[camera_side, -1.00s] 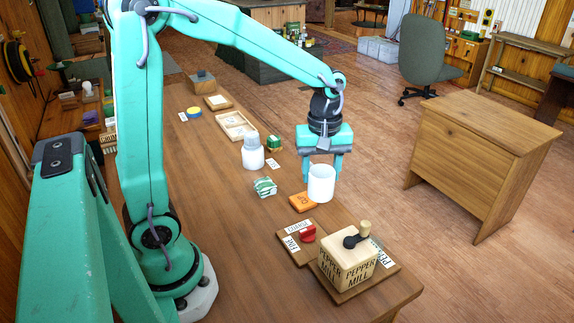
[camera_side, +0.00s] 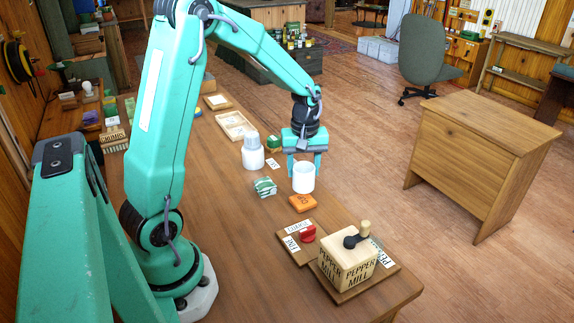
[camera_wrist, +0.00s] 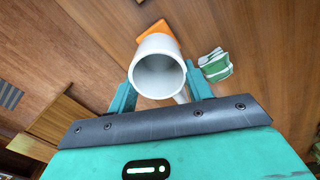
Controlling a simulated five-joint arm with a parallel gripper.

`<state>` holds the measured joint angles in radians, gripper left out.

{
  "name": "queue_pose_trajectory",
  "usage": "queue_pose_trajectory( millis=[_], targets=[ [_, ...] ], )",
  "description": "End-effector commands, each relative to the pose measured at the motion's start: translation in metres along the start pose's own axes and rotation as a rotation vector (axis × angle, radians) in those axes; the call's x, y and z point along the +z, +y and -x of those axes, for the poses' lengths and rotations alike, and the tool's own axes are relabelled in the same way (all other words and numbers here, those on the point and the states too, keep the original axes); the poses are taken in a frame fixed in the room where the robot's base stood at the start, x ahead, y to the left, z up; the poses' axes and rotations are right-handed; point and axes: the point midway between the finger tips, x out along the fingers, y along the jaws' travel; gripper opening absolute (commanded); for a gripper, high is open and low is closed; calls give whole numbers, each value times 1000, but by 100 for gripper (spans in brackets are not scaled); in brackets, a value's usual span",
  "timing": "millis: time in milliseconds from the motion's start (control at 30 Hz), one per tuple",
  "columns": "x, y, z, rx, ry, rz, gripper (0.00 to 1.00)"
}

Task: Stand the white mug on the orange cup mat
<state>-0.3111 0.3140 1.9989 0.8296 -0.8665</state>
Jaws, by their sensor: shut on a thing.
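The white mug (camera_side: 303,179) is held upright between the fingers of my gripper (camera_side: 304,168). In the wrist view the mug (camera_wrist: 157,72) shows its open mouth between the two teal fingers of my gripper (camera_wrist: 158,92). The orange cup mat (camera_side: 302,203) lies on the table just below and in front of the mug in the side view. In the wrist view the mat (camera_wrist: 153,29) shows partly behind the mug. Whether the mug touches the table cannot be told.
A green and white box (camera_side: 264,187) is left of the mat. A white bottle (camera_side: 253,153) stands farther back. A pepper mill (camera_side: 347,262) on a board and a red item (camera_side: 308,233) are in front. The table's right edge is close to the mug.

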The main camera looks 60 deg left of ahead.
Motion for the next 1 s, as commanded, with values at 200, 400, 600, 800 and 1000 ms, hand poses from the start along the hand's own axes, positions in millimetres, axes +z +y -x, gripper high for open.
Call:
queue_pose_trajectory(
  millis=[200, 400, 600, 800, 1000],
  targets=[
    [0, 0, -3, 0, 0, 0, 24],
    [0, 0, -22, -1, -1, 0, 24],
    [0, 0, -39, 0, 0, 0, 24],
    [0, 0, -40, 2, 1, 0, 24],
    [0, 0, -42, 1, 1, 0, 24]
  ],
)
